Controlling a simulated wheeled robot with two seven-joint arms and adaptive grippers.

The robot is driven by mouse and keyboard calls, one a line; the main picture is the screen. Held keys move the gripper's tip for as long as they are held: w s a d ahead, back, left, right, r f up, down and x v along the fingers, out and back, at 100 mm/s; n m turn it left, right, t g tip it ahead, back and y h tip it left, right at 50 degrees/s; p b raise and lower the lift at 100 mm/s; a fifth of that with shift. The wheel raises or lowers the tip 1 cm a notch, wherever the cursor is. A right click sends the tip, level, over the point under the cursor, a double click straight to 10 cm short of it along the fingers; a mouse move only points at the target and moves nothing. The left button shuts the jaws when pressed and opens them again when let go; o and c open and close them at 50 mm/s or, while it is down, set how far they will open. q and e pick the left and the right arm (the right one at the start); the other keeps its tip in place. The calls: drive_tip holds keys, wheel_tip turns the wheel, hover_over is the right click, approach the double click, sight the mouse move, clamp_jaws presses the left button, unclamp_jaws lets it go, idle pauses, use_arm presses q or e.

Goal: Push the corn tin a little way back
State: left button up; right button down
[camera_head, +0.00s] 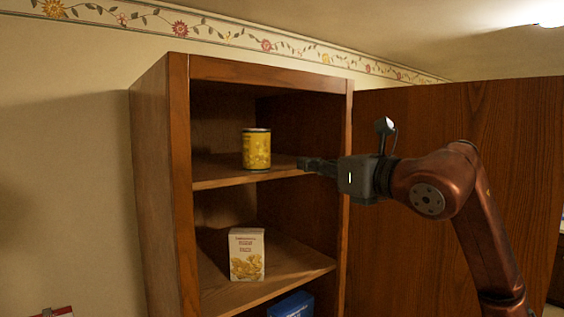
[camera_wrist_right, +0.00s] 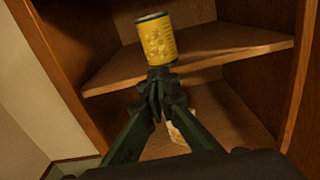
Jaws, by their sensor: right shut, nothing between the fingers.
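The corn tin (camera_head: 256,149) is a yellow can with a metal rim. It stands upright on the upper shelf (camera_head: 210,177) of the open wooden cabinet. In the right wrist view the tin (camera_wrist_right: 157,40) shows just beyond the fingertips. My right gripper (camera_head: 303,164) is shut and empty, at about shelf height to the right of the tin, with a gap between them in the head view. In the wrist view the right gripper (camera_wrist_right: 158,78) lines up with the lower part of the tin; I cannot tell there whether they touch. My left gripper is not in view.
A box with a food picture (camera_head: 246,254) stands on the shelf below, and a blue box (camera_head: 291,305) is lower still. The open cabinet door (camera_head: 400,120) is behind my right arm. The upper shelf looks clear around the tin.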

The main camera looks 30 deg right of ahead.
drive_tip(key=p, duration=0.2)
approach(265, 157)
drive_tip(key=w+p, duration=0.2)
drive_tip(key=w, duration=0.4)
drive_tip(key=shift+w+a, duration=0.15)
drive_tip(key=shift+w+p, duration=0.3)
drive_tip(key=shift+p, duration=0.05)
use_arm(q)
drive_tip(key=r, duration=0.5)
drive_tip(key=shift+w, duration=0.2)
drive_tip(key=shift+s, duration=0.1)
